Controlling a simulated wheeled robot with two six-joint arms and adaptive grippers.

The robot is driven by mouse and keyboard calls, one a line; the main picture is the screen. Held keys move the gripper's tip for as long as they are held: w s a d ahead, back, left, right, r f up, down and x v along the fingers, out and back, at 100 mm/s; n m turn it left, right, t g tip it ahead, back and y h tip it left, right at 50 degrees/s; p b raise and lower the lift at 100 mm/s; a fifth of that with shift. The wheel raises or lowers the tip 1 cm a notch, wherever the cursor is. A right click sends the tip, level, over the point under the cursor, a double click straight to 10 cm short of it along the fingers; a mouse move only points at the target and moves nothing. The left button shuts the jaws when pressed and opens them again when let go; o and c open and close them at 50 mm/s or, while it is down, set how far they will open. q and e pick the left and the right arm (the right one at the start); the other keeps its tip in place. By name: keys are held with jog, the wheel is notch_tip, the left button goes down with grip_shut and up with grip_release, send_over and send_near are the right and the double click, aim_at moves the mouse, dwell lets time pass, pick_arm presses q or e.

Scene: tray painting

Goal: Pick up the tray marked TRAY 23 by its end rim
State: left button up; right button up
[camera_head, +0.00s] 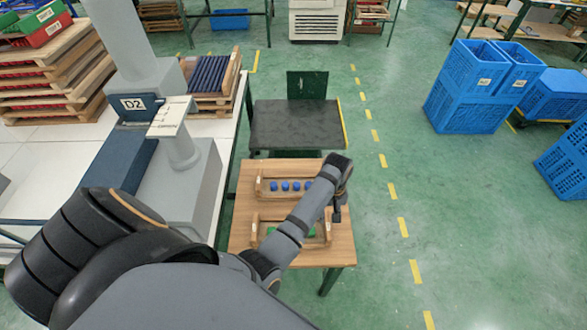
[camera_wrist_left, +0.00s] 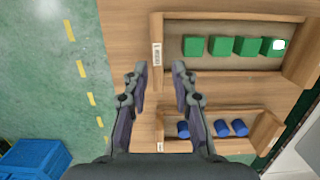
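Two wooden trays lie on a small wooden table. The tray with green blocks (camera_head: 255,230) is nearer in the head view, partly hidden by my left arm; it fills the top of the left wrist view (camera_wrist_left: 157,74). The tray with blue cylinders (camera_head: 259,185) is behind it, and lower in the left wrist view (camera_wrist_left: 160,130). Each has a small end label, too small to read, so I cannot tell which is TRAY 23. My left gripper (camera_head: 337,212) is open and empty (camera_wrist_left: 160,67). In the wrist view its fingertips flank the green-block tray's end wall; height is unclear. My right gripper is not visible.
The wooden table (camera_head: 242,215) has bare wood around the trays. A dark-topped cart (camera_head: 298,125) stands behind it. At left are a grey machine marked D2 (camera_head: 133,104) and stacked wooden trays (camera_head: 60,80). Blue crates (camera_head: 470,90) stand on open green floor at right.

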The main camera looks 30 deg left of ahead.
aim_at(328, 224)
pick_arm(q)
jog(key=shift+d+f, duration=0.15)
jog(key=shift+f, duration=1.4)
jog(key=shift+s+d+f+p, duration=0.15)
jog(key=shift+f+p, duration=0.05)
jog(key=shift+f, duration=1.05)
jog(key=shift+s+d+f+p, duration=0.1)
jog(key=shift+s+f+p, duration=0.1)
jog(key=shift+f, duration=1.05)
grip_shut()
